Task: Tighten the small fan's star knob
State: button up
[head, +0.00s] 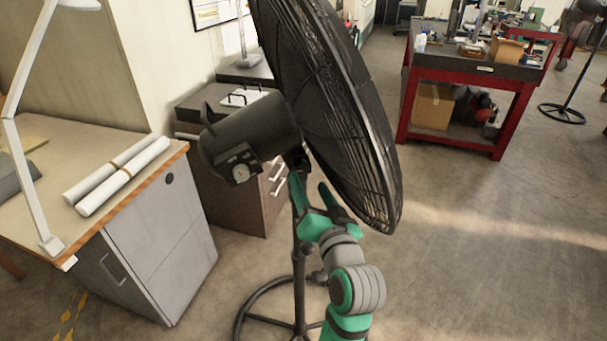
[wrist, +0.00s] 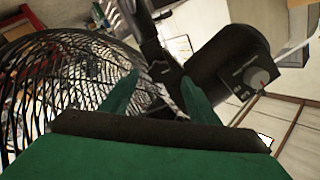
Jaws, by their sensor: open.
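The black pedestal fan stands in the middle of the head view, with its round cage (head: 335,105), motor housing (head: 248,135) and pole (head: 299,270). A small panel with a round dial (head: 240,174) sits on the housing's side. My gripper (head: 309,184) is open, its green fingers pointing up at the fan's neck, just below the housing. In the wrist view, my gripper (wrist: 160,79) has its fingers apart around dark neck parts, with the cage (wrist: 70,85) left and the housing (wrist: 215,62) right. I cannot pick out the star knob; contact is unclear.
A desk (head: 165,152) with paper rolls (head: 118,175) and a white lamp stands at left. A dark drawer cabinet (head: 235,185) is behind the fan. A red workbench (head: 408,100) stands back right, with another stand fan (head: 570,85) beyond. Floor at right is clear.

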aim_at(303, 172)
jog(key=shift+x, duration=2.7)
jog(key=c, duration=1)
